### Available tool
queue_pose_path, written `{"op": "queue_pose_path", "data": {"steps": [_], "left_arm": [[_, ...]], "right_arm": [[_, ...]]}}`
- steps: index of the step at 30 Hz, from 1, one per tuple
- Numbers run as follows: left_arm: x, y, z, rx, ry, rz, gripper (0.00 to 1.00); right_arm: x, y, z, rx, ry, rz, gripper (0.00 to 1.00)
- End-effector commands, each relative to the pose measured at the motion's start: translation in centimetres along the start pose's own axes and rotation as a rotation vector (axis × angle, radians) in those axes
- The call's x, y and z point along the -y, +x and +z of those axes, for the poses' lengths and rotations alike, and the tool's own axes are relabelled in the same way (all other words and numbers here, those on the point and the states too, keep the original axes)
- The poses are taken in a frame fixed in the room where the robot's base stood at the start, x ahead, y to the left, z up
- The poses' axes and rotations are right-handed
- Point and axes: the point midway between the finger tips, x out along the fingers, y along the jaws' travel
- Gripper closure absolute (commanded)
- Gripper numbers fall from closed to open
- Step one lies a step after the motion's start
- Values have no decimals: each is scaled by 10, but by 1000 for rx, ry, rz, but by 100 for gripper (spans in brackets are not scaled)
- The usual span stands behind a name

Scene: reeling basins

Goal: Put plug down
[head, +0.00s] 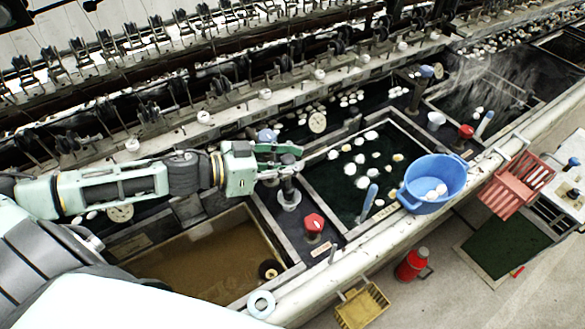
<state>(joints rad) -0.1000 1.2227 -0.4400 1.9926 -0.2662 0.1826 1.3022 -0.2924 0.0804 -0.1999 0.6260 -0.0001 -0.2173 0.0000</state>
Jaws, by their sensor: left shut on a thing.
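My left gripper (290,162) reaches in from the left, above the divider between two basins. It is shut on a small dark thing, the plug (288,158), which is mostly hidden between the fingers. Below it stands a grey post with a pale round base (290,198). A black ring with a brownish middle (270,269) lies in the right corner of the basin of brown water (215,255). A pale ring (261,303) lies on the front ledge beside that basin. My right gripper is not in view.
A red-topped valve (314,224) stands right of the brown basin. A dark basin with white cocoons (362,165) and a blue tub (433,180) are farther right. Reeling machinery runs along the back.

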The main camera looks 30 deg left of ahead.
Motion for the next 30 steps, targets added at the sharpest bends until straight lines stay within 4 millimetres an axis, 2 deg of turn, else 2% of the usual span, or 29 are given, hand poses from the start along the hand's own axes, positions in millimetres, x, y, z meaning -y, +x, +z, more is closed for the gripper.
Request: {"op": "queue_pose_path", "data": {"steps": [3, 6, 12, 13, 21, 30], "left_arm": [[1, 5, 16, -2, -4, -1, 100], [2, 7, 24, -1, -2, -1, 100], [2, 7, 25, 0, 2, -1, 100], [2, 7, 26, 2, 2, -2, 81], [2, 7, 25, 0, 1, -1, 59], [1, 6, 25, 0, 1, 0, 59]], "right_arm": [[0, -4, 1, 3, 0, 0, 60], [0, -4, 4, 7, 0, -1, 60], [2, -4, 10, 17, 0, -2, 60], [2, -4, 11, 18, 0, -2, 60], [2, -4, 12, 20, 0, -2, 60], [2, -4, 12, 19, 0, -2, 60]]}}
